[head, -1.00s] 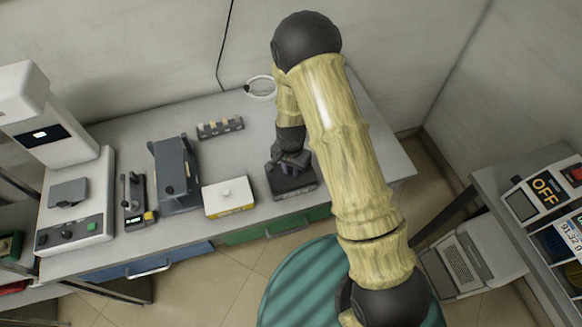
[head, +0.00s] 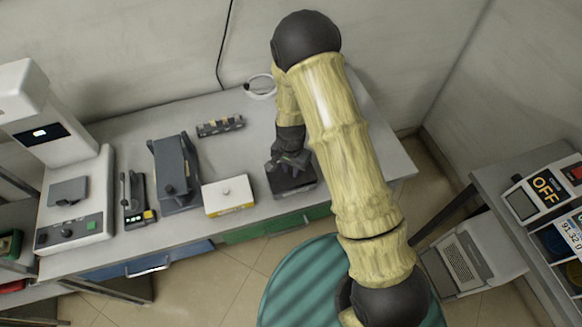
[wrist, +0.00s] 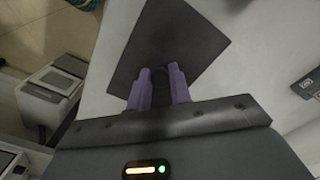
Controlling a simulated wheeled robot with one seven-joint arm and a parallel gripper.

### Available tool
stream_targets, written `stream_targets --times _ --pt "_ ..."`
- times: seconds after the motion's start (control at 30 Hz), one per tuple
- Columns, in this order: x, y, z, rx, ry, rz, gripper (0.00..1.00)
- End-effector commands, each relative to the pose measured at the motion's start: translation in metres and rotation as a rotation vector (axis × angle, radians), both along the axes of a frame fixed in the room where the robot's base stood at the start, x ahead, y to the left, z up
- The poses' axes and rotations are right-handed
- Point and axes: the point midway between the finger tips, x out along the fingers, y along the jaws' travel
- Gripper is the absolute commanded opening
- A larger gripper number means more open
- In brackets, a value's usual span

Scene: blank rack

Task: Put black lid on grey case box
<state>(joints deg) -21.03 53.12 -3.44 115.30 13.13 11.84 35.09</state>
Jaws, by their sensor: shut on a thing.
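A dark flat square plate, which looks like the black lid (wrist: 175,38), lies across the fingertips in the wrist view, turned at an angle to my gripper. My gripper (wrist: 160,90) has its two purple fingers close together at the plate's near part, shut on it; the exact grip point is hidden. In the head view, my gripper (head: 289,160) is directly above a dark grey box, which looks like the grey case box (head: 291,192), near the bench's front edge. Whether the lid touches the box cannot be told.
A white-lidded box (head: 228,196) stands just left of the grey box. Farther left are a dark grey device (head: 176,170), a small black instrument (head: 133,200) and a white machine (head: 75,190). A small rack (head: 220,126) stands behind. The bench (head: 360,150) is clear on the right.

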Motion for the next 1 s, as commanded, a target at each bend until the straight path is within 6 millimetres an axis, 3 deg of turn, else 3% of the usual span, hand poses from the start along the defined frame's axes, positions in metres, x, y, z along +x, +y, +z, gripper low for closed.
stream_targets --times 1.0 --pt "0.0001 0.0 -0.0052 0.0 0.0 0.0 0.0"
